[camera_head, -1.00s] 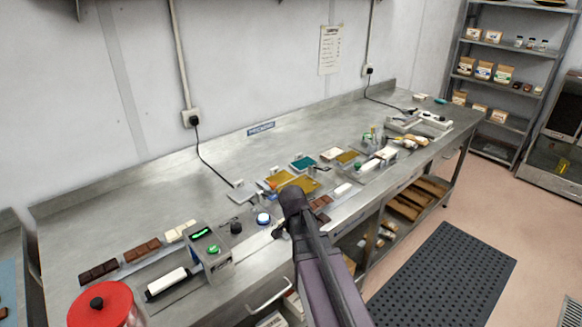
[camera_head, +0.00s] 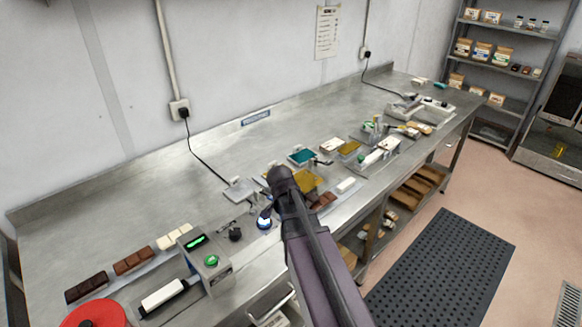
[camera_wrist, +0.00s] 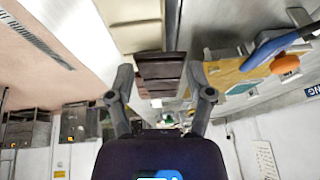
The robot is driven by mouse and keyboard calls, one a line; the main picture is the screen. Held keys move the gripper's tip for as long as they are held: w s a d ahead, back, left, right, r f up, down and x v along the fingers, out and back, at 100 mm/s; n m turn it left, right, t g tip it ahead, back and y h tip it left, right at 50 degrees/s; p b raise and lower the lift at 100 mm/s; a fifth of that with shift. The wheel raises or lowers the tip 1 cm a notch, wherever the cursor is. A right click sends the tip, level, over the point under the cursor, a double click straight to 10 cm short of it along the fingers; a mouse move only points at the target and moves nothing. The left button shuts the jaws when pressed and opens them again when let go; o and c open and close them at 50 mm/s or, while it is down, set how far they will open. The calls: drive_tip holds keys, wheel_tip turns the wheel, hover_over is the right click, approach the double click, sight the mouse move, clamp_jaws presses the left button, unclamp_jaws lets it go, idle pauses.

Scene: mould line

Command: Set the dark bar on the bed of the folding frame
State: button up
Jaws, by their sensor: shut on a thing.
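My gripper (camera_wrist: 160,78) is shut on a dark brown segmented bar (camera_wrist: 159,72), with one finger on each side of it in the wrist view. In the head view the gripper is mostly hidden behind my arm. A brown bar (camera_head: 323,199) shows just right of my arm there; I cannot tell if it is the held one. A gold sheet (camera_head: 308,180), perhaps part of the folding frame, lies just beyond my arm. A tan-gold surface (camera_wrist: 228,76) also shows right of the fingers in the wrist view. The bed itself is not clear.
Dark (camera_head: 86,288), brown (camera_head: 133,261) and white (camera_head: 174,236) bars lie at the left. A device with a green display (camera_head: 203,255) and a red lid (camera_head: 92,314) stand near them. A teal pad (camera_head: 302,157) lies behind the gold sheet. The bench's rear left is clear.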

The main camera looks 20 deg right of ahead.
drive_tip(key=shift+w, duration=0.25)
drive_tip(key=shift+d, duration=0.1)
drive_tip(key=shift+g, duration=0.6)
drive_tip(key=w+d+r+p, duration=0.1)
drive_tip(key=w+p, duration=0.1)
drive_tip(key=w, duration=0.2)
drive_tip(key=w+d+r+p, duration=0.1)
drive_tip(key=w+r, duration=0.1)
drive_tip(key=w, duration=0.2)
drive_tip(key=w+d+r+p, duration=0.1)
drive_tip(key=w+r+p, duration=0.1)
drive_tip(key=w, duration=0.2)
drive_tip(key=shift+w+d+r+p, duration=0.15)
drive_tip(key=shift+d+r+p, duration=0.05)
drive_tip(key=shift+r+p, duration=0.1)
drive_tip(key=shift+f, duration=0.2)
drive_tip(key=shift+f+b, duration=3)
drive_tip(key=shift+b, duration=0.2)
drive_tip(key=shift+f, duration=0.2)
